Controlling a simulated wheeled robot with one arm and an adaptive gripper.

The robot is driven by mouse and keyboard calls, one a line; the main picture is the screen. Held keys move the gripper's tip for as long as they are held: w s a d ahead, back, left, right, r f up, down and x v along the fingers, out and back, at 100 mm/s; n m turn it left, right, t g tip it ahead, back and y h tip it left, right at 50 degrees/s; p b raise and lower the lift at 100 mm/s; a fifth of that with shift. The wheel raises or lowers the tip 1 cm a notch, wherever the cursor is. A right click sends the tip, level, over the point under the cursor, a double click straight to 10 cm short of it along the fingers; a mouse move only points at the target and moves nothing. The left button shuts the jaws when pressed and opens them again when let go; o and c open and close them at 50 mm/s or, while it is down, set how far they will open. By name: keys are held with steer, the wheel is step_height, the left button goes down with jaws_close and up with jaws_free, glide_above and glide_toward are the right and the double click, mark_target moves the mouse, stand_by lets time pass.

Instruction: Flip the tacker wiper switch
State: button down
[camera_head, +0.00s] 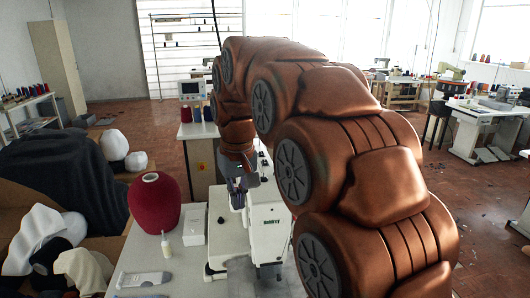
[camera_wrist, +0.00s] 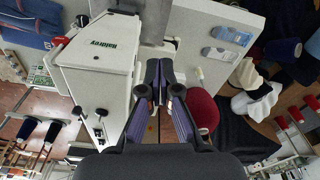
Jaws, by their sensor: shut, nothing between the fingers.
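The tacker, a white sewing machine (camera_head: 270,228), stands on the pale table in front of me in the head view, partly hidden by my arm. In the wrist view its white head (camera_wrist: 98,62) with dark lettering fills the upper left. Two small black-knobbed levers (camera_wrist: 101,114) show at its lower left edge; I cannot tell whether either is the wiper switch. My gripper (camera_wrist: 159,82) is shut and empty, pointing down beside the machine head. In the head view my gripper (camera_head: 237,190) is at the machine's left side; any contact is unclear.
Dark and white fabric heaps lie further left. A control panel (camera_head: 191,90) stands behind.

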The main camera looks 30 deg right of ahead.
steer(key=w+d+r+m+t+p, duration=0.1)
steer(key=w+d+r, duration=0.4)
steer(key=w+d, duration=0.3)
steer(key=w+d+r+m+t+h+p, duration=0.1)
steer(key=w+d+r, duration=0.4)
steer(key=w+d, duration=0.3)
steer(key=d, duration=0.2)
steer(key=shift+w+d+r+m+t+h, duration=0.3)
steer(key=shift+d+r+m+t, duration=0.05)
steer(key=shift+d+m+t, duration=0.05)
steer(key=b, duration=0.2)
glide_above(265, 162)
steer(key=shift+s+a+f, duration=0.1)
steer(key=shift+s+f, duration=0.1)
steer(key=shift+f, duration=1.9)
steer(key=shift+s+a+f, duration=0.1)
steer(key=shift+s+f, duration=0.05)
steer(key=shift+f, duration=1.9)
steer(key=shift+s+p+x, duration=0.2)
steer(key=shift+p+x, duration=0.3)
steer(key=shift+x, duration=0.75)
steer(key=shift+s+p+x, duration=0.15)
steer(key=shift+p+x, duration=0.35)
steer(key=shift+x, duration=0.75)
steer(key=shift+a+f, duration=0.1)
steer(key=shift+f, duration=0.1)
